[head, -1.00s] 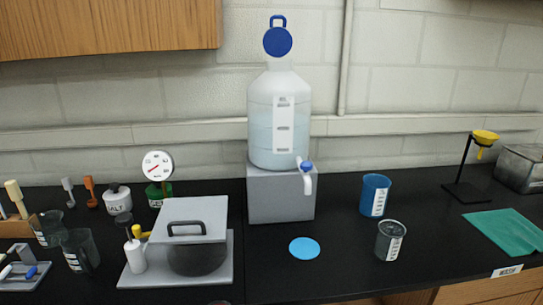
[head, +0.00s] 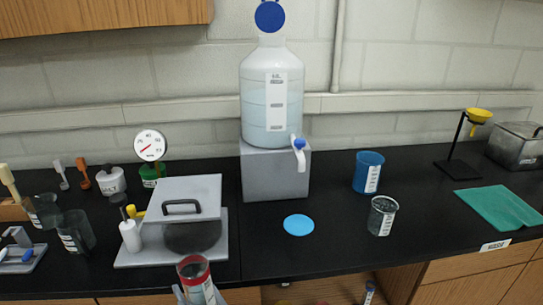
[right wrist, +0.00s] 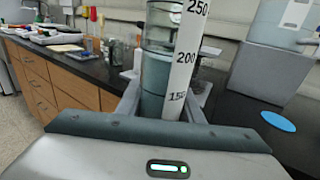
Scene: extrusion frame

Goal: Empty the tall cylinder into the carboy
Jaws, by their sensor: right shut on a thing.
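The tall cylinder (head: 195,276), clear with a red rim and a white scale strip, is at the bottom of the head view. My right gripper (head: 200,294) is shut around it and holds it upright in front of the counter. The right wrist view shows the cylinder (right wrist: 157,75) close up, with greyish liquid inside and marks 150 to 250. The carboy (head: 258,120) stands on a grey block (head: 275,178), behind and above the cylinder. It holds pale liquid and has a blue-handled spigot (head: 299,150). A round blue cap (head: 269,16) shows at its neck. My left gripper is out of view.
A grey lidded box (head: 180,192) on a plate stands left of centre. A blue disc (head: 298,225) lies before the carboy. A blue beaker (head: 367,170) and a clear beaker (head: 381,216) stand to its right. The counter's front edge lies behind the cylinder.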

